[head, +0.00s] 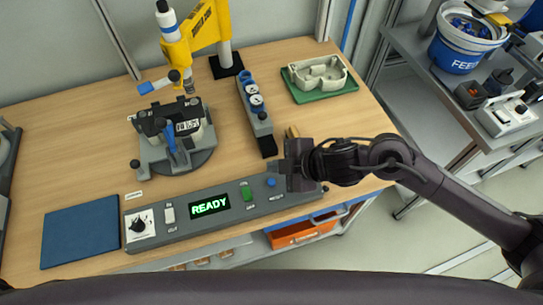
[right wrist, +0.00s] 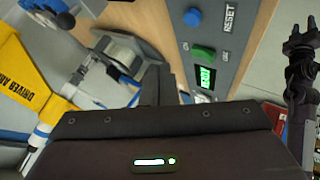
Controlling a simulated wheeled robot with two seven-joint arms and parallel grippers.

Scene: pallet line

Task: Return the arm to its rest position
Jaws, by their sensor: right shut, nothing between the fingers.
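My right gripper (head: 293,163) is above the right end of the grey control panel (head: 180,225), near its blue reset button (head: 271,182). Its fingers are shut with nothing between them. In the right wrist view the dark fingers (right wrist: 155,86) stick out past the wide gripper body, with the panel (right wrist: 215,40) behind them. My right arm reaches in from the right side of the head view.
A round fixture (head: 175,150) stands under a yellow driver arm (head: 203,22). A gauge block (head: 255,110), a green tray (head: 330,92) with a pale casting (head: 318,72), and a blue mat (head: 80,236) lie on the wooden bench (head: 60,130). A side shelf (head: 420,65) holds a blue bucket (head: 460,50).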

